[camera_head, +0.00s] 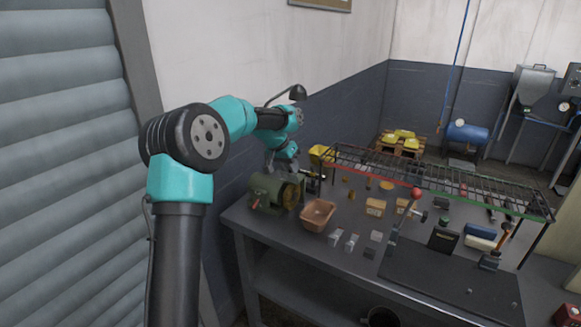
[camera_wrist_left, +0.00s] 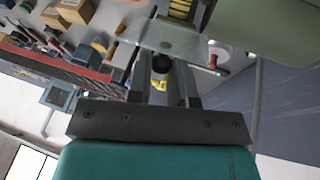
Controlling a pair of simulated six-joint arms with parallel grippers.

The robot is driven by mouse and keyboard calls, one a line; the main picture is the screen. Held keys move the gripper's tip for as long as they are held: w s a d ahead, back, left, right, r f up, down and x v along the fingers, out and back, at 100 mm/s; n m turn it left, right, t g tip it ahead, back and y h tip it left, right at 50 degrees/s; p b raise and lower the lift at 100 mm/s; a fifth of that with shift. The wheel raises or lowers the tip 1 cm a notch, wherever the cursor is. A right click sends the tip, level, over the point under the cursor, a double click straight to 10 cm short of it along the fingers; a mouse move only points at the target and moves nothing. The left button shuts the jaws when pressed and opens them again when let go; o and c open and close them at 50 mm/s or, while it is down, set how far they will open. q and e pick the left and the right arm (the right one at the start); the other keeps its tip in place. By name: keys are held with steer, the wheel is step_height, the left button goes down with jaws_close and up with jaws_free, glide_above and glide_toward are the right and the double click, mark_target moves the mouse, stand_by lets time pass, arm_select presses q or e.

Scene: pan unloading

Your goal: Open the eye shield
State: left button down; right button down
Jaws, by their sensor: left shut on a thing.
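The eye shield (camera_wrist_left: 145,36) is a clear, greyish plate on the green bench grinder, seen in the left wrist view. The grinder (camera_head: 265,190) stands at the left end of the workbench, and its green housing (camera_wrist_left: 265,25) fills the upper right of the wrist view. My left gripper (camera_head: 287,168) reaches over the grinder. In the wrist view its fingers (camera_wrist_left: 161,72) are shut at the shield's edge, a dark round part showing between them. The exact contact is partly hidden. In the head view the shield is too small to make out clearly. My right gripper is not in view.
A tan bin (camera_head: 318,214) stands right of the grinder on the workbench (camera_head: 300,250). A wire rack (camera_head: 440,180) runs along the bench's back, with several small parts nearby. Levers with red (camera_head: 416,193) and orange knobs stand farther right. A wall is close behind the grinder.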

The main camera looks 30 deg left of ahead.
arm_select(q)
steer(key=shift+w, duration=0.15)
steer(key=shift+w+f+g, duration=0.1)
steer(key=shift+w+g, duration=0.3)
steer(key=shift+g, duration=0.5)
steer(key=shift+w+f+g, duration=0.1)
steer(key=shift+w+g, duration=0.3)
steer(key=shift+g, duration=0.5)
steer(key=c, duration=1)
jaws_free()
